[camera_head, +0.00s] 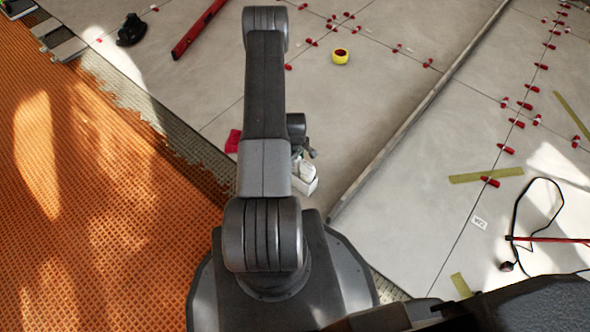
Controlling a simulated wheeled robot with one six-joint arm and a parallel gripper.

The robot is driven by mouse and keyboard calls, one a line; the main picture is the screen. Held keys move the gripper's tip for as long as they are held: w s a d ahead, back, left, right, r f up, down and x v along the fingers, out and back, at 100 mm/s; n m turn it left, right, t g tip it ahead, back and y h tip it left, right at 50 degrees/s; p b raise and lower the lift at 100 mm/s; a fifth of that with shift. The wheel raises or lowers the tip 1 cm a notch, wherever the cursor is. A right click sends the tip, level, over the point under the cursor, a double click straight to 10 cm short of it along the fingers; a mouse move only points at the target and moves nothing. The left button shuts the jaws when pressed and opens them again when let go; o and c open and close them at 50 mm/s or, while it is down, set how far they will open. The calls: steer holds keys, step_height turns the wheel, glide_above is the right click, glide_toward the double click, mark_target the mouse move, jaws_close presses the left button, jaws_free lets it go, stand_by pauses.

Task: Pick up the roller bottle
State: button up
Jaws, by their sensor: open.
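A small white object (303,183), probably the roller bottle, stands on the grey tiles just right of my arm. My arm hides its left side, and its exact shape is hard to make out. My gripper (309,154) shows only in part, just above the white object in the picture, beside the dark wrist. It is open. I cannot tell whether its fingers touch the white object.
A yellow tape roll (340,56), a red level (198,28) and a red item (233,141) lie on the tiles. Red levelling clips line the joints. A long grey bar (420,108) crosses the right side. Orange matting (75,190) covers the left. A black cable (514,222) lies right.

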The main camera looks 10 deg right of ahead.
steer(key=shift+f, duration=0.6)
steer(key=shift+r, duration=0.1)
steer(key=c, duration=1)
steer(key=shift+c, duration=0.2)
